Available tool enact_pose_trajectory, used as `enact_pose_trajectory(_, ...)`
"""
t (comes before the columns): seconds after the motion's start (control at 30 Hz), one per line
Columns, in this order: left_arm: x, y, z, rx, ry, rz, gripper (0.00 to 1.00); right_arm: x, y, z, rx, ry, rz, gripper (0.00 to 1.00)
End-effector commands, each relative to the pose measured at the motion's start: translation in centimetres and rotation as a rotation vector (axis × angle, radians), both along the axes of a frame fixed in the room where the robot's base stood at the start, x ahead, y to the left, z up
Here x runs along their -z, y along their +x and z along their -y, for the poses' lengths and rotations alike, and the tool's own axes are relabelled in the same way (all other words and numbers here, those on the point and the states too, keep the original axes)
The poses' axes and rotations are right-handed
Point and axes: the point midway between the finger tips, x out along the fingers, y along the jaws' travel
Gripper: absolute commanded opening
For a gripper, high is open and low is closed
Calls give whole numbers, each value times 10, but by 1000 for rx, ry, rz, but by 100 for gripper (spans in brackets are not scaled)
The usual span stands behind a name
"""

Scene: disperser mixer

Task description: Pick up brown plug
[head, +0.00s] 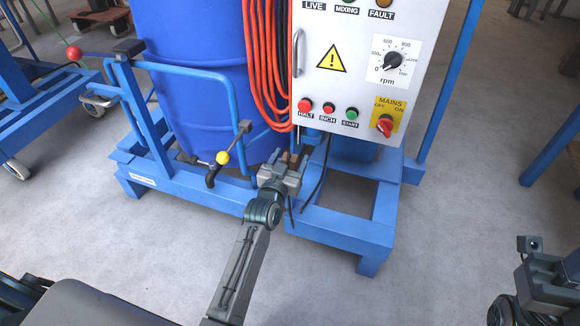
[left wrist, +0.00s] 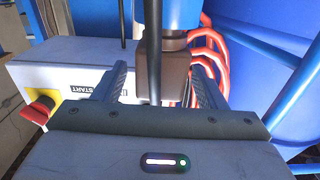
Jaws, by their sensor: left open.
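The brown plug (left wrist: 174,67) sits below a blue socket (left wrist: 180,14) in the left wrist view, with a black cable in front of it. A little brown (head: 294,157) also shows at my left gripper's tips in the head view, under the control box. My left gripper (head: 286,164) is open, its two fingers on either side of the plug in the left wrist view (left wrist: 160,82). I cannot tell whether either finger touches it. My right gripper (head: 530,258) is at the right edge of the head view; its jaws do not show clearly.
The white control box (head: 340,75) with buttons and a red mains knob (head: 385,125) hangs just above my left gripper. Orange-red cable loops (head: 262,65) and a blue drum (head: 190,80) are beside it. The blue frame (head: 345,228) lies below. Open floor is at right.

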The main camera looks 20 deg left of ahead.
Motion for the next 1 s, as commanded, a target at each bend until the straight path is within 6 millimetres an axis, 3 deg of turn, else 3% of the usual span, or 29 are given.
enact_pose_trajectory(0.23,0,2,0,0,0,-1,65,-1,0,0,1,2,4,36)
enact_pose_trajectory(0.5,0,1,0,0,0,-1,14,-2,-1,0,1,7,7,36)
enact_pose_trajectory(0.77,-1,1,0,0,0,0,14,-2,-1,0,1,8,7,36)
enact_pose_trajectory(1.0,-21,2,0,0,1,0,14,-12,-1,1,-2,7,1,36)
